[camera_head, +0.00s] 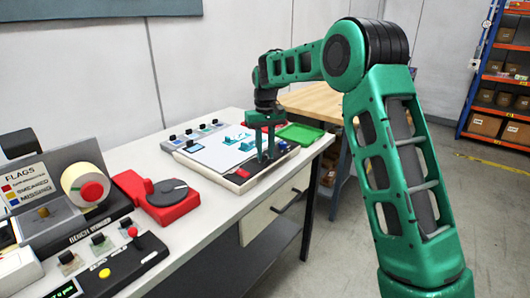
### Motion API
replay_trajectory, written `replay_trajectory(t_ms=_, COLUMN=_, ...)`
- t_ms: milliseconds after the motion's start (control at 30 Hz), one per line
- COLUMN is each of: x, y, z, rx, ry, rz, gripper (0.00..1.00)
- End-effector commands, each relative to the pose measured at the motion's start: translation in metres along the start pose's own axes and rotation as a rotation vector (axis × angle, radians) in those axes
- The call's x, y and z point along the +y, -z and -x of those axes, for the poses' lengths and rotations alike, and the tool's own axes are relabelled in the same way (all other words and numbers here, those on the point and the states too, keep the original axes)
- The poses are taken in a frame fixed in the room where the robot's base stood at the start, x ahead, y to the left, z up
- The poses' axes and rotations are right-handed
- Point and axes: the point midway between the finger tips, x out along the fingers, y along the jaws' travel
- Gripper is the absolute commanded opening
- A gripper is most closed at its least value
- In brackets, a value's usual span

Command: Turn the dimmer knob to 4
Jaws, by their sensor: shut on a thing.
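My green gripper (266,157) reaches straight down at the right end of a flat white-topped box (215,154) on the bench. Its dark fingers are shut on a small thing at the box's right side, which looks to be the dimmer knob. The fingers hide the knob, so its pointer and any scale numbers cannot be read. Small teal pieces (248,146) lie on the white top, left of the fingers.
A green tray (300,134) and a red tray lie just behind my gripper. A red device with a grey dial (170,190), a label roll (88,187) and control boxes (103,270) stand to the left. A wooden table (315,102) is behind. Bare bench lies in front of the box.

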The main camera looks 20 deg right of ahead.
Motion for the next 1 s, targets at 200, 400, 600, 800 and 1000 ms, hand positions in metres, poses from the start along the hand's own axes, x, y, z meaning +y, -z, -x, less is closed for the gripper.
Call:
replay_trajectory(t_ms=200, x=0.0024, y=0.0029, z=0.0033, rx=0.012, ry=0.0, rz=-0.211, gripper=0.01)
replay_trajectory(t_ms=400, x=0.0018, y=0.0029, z=0.0033, rx=0.011, ry=0.001, rz=-0.399, gripper=0.01)
replay_trajectory(t_ms=600, x=0.0006, y=0.0031, z=0.0033, rx=0.011, ry=0.002, rz=-0.58, gripper=0.01)
replay_trajectory(t_ms=800, x=0.0001, y=0.0033, z=0.0034, rx=0.011, ry=0.003, rz=-0.732, gripper=0.01)
replay_trajectory(t_ms=1000, x=-0.0014, y=0.0035, z=0.0034, rx=0.012, ry=0.005, rz=-0.837, gripper=0.01)
